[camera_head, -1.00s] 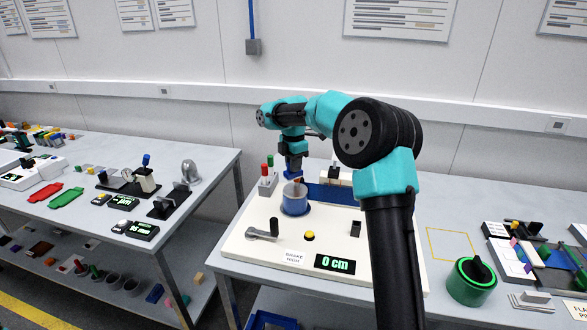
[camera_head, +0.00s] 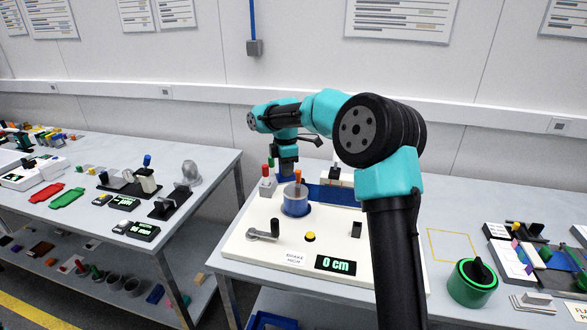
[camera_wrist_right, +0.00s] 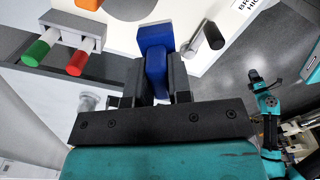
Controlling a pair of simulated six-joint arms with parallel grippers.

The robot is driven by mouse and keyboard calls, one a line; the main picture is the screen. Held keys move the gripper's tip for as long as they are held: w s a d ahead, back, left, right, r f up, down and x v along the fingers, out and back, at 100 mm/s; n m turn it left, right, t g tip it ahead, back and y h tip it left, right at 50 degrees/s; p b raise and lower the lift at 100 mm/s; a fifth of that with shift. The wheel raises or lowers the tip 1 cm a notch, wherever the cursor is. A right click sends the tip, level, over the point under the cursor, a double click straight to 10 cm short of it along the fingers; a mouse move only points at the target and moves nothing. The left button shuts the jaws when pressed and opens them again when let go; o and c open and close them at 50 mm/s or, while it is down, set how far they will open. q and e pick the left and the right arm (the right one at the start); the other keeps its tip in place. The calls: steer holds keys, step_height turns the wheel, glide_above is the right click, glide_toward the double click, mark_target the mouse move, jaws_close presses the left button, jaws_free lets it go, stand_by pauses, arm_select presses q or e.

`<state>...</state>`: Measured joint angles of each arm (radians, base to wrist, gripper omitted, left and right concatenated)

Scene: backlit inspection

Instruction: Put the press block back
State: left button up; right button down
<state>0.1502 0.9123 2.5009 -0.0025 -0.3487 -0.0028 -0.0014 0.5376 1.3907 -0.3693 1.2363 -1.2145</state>
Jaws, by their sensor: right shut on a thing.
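My right gripper (camera_head: 287,172) is shut on the blue press block (camera_wrist_right: 155,50), which is clasped between its two dark fingers in the wrist view. In the head view the gripper hangs just behind and left of the blue cylinder cup (camera_head: 295,206) on the white panel (camera_head: 275,258). The block is mostly hidden there. An orange piece (camera_head: 298,177) stands at the cup. A small, distant teal arm with a dark end shows at the right of the wrist view; its jaws cannot be made out.
Red and green handles (camera_wrist_right: 80,60) stand in a holder close to the gripper. A crank (camera_head: 263,232), a yellow button (camera_head: 310,236) and a display reading 0 cm (camera_head: 335,264) are on the panel. A green-rimmed knob (camera_head: 471,282) stands right.

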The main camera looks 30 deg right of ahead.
steer(key=s+a+m, duration=0.4)
steer(key=a+m, duration=0.3)
steer(key=a, duration=0.1)
steer(key=s+a+r+m, duration=0.1)
steer(key=s+a+m, duration=0.4)
steer(key=a+m, duration=0.3)
steer(key=shift+s+a, duration=0.25)
steer(key=shift+a, duration=0.2)
steer(key=shift+d, duration=0.1)
